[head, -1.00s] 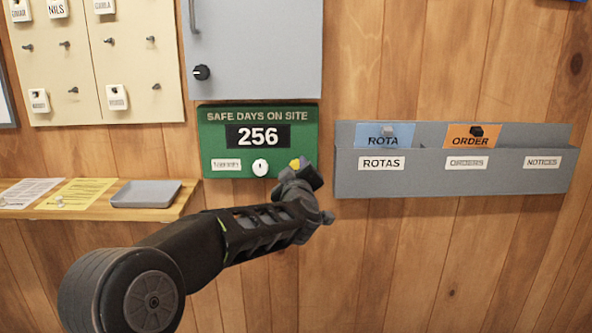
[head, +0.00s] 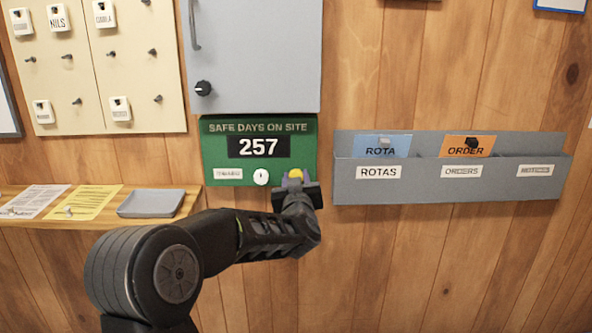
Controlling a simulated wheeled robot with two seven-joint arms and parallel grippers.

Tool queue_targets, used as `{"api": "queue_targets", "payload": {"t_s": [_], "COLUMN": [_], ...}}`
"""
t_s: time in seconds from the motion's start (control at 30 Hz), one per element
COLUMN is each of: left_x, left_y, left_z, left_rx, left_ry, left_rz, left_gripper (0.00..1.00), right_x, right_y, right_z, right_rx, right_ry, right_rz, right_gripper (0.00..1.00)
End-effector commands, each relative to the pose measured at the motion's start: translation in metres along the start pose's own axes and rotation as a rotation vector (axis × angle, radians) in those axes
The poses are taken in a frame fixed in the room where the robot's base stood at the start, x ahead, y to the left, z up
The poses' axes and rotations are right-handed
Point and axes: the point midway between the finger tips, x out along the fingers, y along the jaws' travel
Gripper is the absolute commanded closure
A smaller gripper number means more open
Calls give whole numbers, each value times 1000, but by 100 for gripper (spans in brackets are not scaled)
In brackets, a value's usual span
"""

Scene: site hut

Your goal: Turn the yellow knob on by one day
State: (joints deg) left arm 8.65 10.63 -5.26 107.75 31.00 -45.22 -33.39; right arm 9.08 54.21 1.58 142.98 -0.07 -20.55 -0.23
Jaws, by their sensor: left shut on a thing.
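The green "SAFE DAYS ON SITE" board (head: 212,151) hangs on the wall below a grey cabinet, and its counter (head: 258,146) reads 257. The yellow knob (head: 295,174) is at the board's lower right, mostly hidden by my left gripper; only its top edge shows. My left gripper (head: 295,184) is shut on the yellow knob, with its fingers at the board's lower right corner. A white knob (head: 261,176) sits to the left of it, beside a small white label (head: 228,174). My right gripper is not in view.
A grey wall rack (head: 450,190) with ROTA and ORDER cards is to the right of the board. A wooden shelf (head: 110,203) with papers and a grey tray (head: 151,203) is at left. The grey cabinet (head: 255,60) is directly above the board.

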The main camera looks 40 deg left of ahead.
Motion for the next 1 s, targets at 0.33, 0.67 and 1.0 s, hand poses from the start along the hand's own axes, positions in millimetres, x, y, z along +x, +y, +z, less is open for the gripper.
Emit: {"api": "queue_targets", "payload": {"t_s": [0.33, 0.67, 1.0], "left_x": [0, 0, 0], "left_y": [0, 0, 0], "left_z": [0, 0, 0], "left_rx": [110, 115, 114], "left_ry": [0, 0, 0], "left_rz": [0, 0, 0], "left_gripper": [100, 100, 45], "right_x": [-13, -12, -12], "right_y": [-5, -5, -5], "right_z": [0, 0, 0], "right_rx": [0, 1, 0], "right_ry": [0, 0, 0], "right_rz": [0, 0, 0], "right_gripper": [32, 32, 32]}}
